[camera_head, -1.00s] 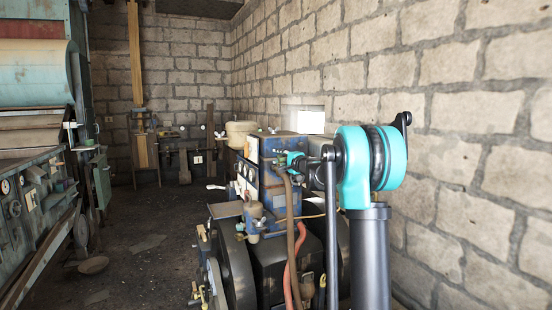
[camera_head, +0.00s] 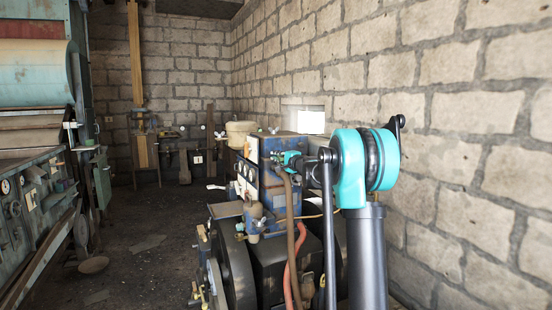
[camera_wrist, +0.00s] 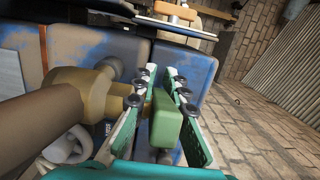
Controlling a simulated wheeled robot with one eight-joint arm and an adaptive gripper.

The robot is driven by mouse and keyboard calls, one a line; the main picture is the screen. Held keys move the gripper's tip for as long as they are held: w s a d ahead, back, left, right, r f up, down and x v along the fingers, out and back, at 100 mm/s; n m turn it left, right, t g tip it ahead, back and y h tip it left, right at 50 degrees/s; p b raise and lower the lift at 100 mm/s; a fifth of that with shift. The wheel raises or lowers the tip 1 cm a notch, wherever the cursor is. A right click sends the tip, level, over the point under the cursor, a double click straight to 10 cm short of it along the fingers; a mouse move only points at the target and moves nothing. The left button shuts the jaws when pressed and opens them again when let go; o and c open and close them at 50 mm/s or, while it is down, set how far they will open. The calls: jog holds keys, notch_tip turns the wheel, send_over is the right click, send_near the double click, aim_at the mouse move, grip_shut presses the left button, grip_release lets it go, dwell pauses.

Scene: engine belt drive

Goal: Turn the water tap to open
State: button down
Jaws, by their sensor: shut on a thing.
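The water tap shows in the wrist view as a round brass body (camera_wrist: 80,92) with a thick brown hose on its left and a green handle (camera_wrist: 165,122) on its right. My gripper (camera_wrist: 162,78) has one finger on each side of the green handle and is shut on it. In the head view my gripper (camera_head: 284,159) is at the blue engine unit (camera_head: 272,190), beside the top of the brown hose (camera_head: 290,215). The tap itself is too small and covered to make out there.
A stone block wall (camera_head: 465,150) runs close along the right side of my arm. Black wheels (camera_head: 238,265) and a red hose (camera_head: 288,268) are below the blue unit. A long green machine (camera_head: 35,190) stands at the left. The dark floor between is mostly clear.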

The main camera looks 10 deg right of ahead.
jog(key=shift+s+a+n+g+y, duration=0.1)
jog(key=shift+n+g+y, duration=0.55)
jog(key=shift+y, duration=0.35)
jog(key=shift+s+a+n+g+y, duration=0.1)
jog(key=shift+a+n+g+y, duration=0.1)
jog(key=shift+n+g+y, duration=0.3)
jog(key=shift+s+a+n+g+y, duration=0.15)
jog(key=shift+n+g+y, duration=0.1)
jog(key=shift+n+y, duration=0.3)
jog(key=c, duration=1.5)
grip_release()
jog(key=shift+c, duration=0.2)
jog(key=v, duration=1.2)
